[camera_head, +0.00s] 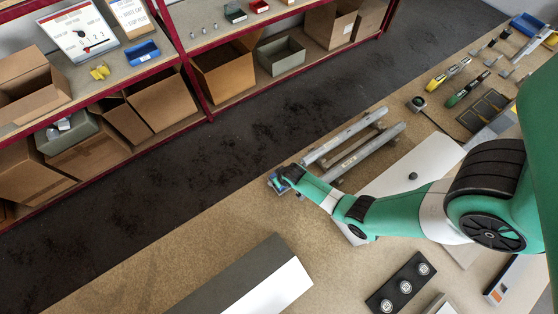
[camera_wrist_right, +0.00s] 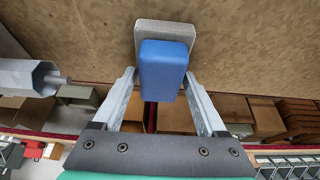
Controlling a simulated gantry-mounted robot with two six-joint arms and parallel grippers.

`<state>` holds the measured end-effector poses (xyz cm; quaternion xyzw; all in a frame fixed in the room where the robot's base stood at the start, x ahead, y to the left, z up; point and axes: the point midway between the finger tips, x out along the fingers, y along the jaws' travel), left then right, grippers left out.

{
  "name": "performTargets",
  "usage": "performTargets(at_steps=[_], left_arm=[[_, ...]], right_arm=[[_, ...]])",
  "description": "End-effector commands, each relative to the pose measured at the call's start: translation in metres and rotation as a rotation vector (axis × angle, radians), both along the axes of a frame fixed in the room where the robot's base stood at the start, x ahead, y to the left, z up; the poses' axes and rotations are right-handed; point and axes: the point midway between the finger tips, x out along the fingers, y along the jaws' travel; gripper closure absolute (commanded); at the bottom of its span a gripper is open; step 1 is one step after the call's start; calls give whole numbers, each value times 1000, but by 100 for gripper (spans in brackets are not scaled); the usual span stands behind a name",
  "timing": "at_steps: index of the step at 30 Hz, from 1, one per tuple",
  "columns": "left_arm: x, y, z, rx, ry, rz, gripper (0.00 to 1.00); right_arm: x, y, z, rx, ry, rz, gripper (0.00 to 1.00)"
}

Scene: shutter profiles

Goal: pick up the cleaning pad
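The cleaning pad is a blue block (camera_wrist_right: 165,65) on a grey base (camera_wrist_right: 150,30). In the right wrist view it is between the fingertips of my right gripper (camera_wrist_right: 161,75), one finger on each side and close to the blue block. I cannot tell whether the fingers press on it. In the head view the pad (camera_head: 274,181) is a small blue patch at the table's far edge, largely covered by my right gripper (camera_head: 279,180). Whether it rests on the table is unclear. My left gripper is not in view.
Grey metal profiles (camera_head: 365,152) lie just right of the gripper, and one end (camera_wrist_right: 27,77) shows in the wrist view. A long grey and white profile (camera_head: 255,285) lies in front. Shelves with boxes (camera_head: 225,72) stand across a dark floor gap. Bare table (camera_head: 190,240) lies left.

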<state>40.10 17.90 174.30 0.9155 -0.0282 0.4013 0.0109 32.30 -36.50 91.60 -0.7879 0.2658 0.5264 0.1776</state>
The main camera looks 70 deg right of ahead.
Motion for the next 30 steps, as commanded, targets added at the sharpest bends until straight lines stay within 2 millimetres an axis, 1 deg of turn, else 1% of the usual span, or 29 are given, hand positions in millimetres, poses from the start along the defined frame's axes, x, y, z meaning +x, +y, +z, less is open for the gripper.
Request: performTargets(at_steps=[1, 3, 6, 7, 8, 14, 17, 20, 23, 26, 30], left_arm=[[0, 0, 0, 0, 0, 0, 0], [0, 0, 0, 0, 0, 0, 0], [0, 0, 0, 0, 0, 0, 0], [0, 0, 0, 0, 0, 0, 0], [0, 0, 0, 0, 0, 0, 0], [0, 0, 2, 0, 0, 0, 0], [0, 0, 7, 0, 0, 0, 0], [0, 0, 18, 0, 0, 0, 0], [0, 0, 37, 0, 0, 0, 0], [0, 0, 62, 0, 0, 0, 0], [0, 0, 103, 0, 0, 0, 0]], right_arm=[[0, 0, 0, 0, 0, 0, 54], [0, 0, 0, 0, 0, 0, 67], [0, 0, 0, 0, 0, 0, 83], [0, 0, 0, 0, 0, 0, 83], [0, 0, 0, 0, 0, 0, 92], [0, 0, 2, 0, 0, 0, 92], [0, 0, 9, 0, 0, 0, 92], [0, 0, 22, 0, 0, 0, 92], [-3, 1, 44, 1, 1, 0, 92], [-21, 3, 66, 0, 1, -2, 92], [-51, 7, 106, 1, 1, -3, 92]])
